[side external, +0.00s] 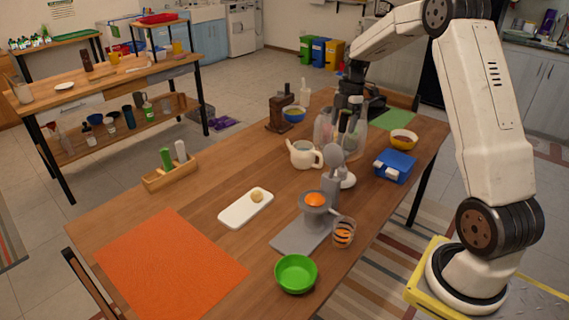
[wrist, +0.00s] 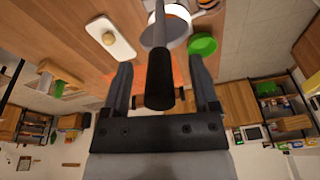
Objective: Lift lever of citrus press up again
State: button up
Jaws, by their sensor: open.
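The grey citrus press stands near the table's right side; its flat base (side external: 292,238) and upright (side external: 330,187) show in the side view. An orange half (side external: 315,199) sits on its bowl. The lever's rounded grey part (side external: 335,155) is raised above the bowl. In the wrist view the lever's black handle (wrist: 160,82) lies between my fingers, with gaps on both sides. My gripper (wrist: 162,88) is open around the handle and does not visibly clasp it. In the side view my gripper (side external: 348,108) is behind the press, above clear glassware; its fingertips are hard to make out.
A white jug (side external: 304,154) and clear glassware (side external: 325,130) stand close behind the press. The orange mat (side external: 168,265) is clear.

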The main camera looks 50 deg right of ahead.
jog(key=shift+v, duration=3.9)
jog(key=shift+a, duration=0.1)
jog(key=shift+w+a+f+m, duration=0.1)
jog(key=shift+a+f+m, duration=0.15)
jog(key=shift+a, duration=0.3)
jog(key=s+a+f+m+t, duration=0.1)
jog(key=s+a+f+m, duration=0.2)
jog(key=a, duration=0.6)
jog(key=s+a+f+m+h, duration=0.1)
jog(key=s+a+f+m, duration=0.3)
jog(key=a+m, duration=0.3)
jog(key=s+a+f+m+t+h, duration=0.1)
jog(key=s+a+f+m, duration=0.3)
jog(key=a, duration=0.7)
jog(key=shift+s+f+m+t, duration=0.25)
jog(key=shift+s+m, duration=0.4)
jog(key=shift+s, duration=0.4)
